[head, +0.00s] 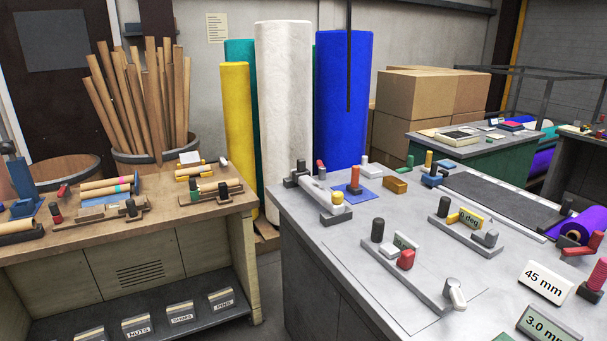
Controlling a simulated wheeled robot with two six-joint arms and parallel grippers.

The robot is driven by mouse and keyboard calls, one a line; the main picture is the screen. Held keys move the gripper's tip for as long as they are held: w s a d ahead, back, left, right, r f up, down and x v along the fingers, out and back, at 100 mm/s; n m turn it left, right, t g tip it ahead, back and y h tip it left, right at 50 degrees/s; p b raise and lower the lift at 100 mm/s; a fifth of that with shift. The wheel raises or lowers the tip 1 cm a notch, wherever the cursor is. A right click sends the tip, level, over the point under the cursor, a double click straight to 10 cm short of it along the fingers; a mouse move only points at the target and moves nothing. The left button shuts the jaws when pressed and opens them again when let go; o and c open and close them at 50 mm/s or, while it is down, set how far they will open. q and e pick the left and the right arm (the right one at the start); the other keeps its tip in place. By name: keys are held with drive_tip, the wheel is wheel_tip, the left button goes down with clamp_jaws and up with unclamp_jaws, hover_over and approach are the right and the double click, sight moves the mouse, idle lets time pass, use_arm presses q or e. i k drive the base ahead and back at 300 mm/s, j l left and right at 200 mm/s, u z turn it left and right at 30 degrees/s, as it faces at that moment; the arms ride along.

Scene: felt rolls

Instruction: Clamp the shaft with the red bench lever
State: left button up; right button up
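Several red parts show in the head view, and I cannot tell for certain which is the bench lever. A red lever-like part (583,246) sits at the right edge, beside a purple roll (576,228). A red knob (406,260) stands on a grey bar fixture (400,275) at the front of the grey bench. A small red-topped post (320,168) stands near a pale cylinder (325,196) in a grey holder, at the bench's far left corner. I cannot tell which part is the shaft. Neither gripper shows.
The grey bench (350,300) carries a second bar fixture (465,233), a 45 mm sign (546,282) and a 3.0 mm sign (550,325). A wooden bench (130,232) with small rolls stands left. A gap separates the benches. Tall felt rolls (284,110) stand behind.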

sight(321, 169)
drive_tip(key=i, duration=0.3)
drive_tip(key=z, duration=0.15)
drive_tip(key=i+j+z, duration=0.3)
drive_tip(key=z, duration=0.2)
drive_tip(key=i+j+z, duration=0.2)
drive_tip(key=j+z, duration=0.25)
drive_tip(key=j, duration=0.15)
